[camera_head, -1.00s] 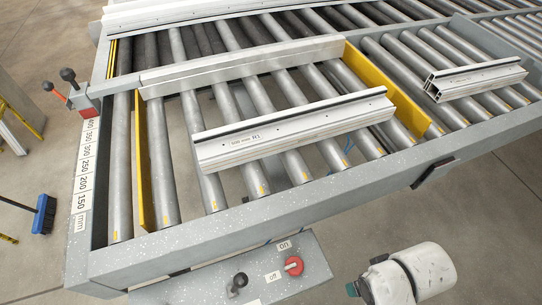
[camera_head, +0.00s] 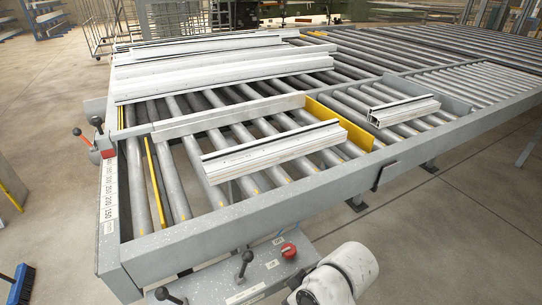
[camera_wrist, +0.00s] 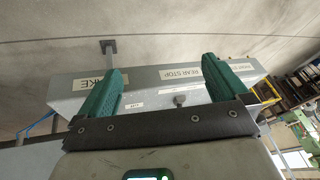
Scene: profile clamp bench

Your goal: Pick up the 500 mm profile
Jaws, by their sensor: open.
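A shorter profile (camera_head: 405,110) lies on the rollers to the right. Several long profiles (camera_head: 220,75) lie side by side further back. In the wrist view my gripper (camera_wrist: 162,66) is open, with two green fingers apart and nothing between them. It faces a grey box, and no profile shows there. The gripper is out of the head view.
A grey frame with a millimetre scale (camera_head: 109,195) bounds the rollers at the left. A yellow plate (camera_head: 340,128) stands right of the profile. A control panel (camera_head: 260,272) with levers and a red knob is in front. The labelled grey box (camera_wrist: 150,84) stands beyond my fingers.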

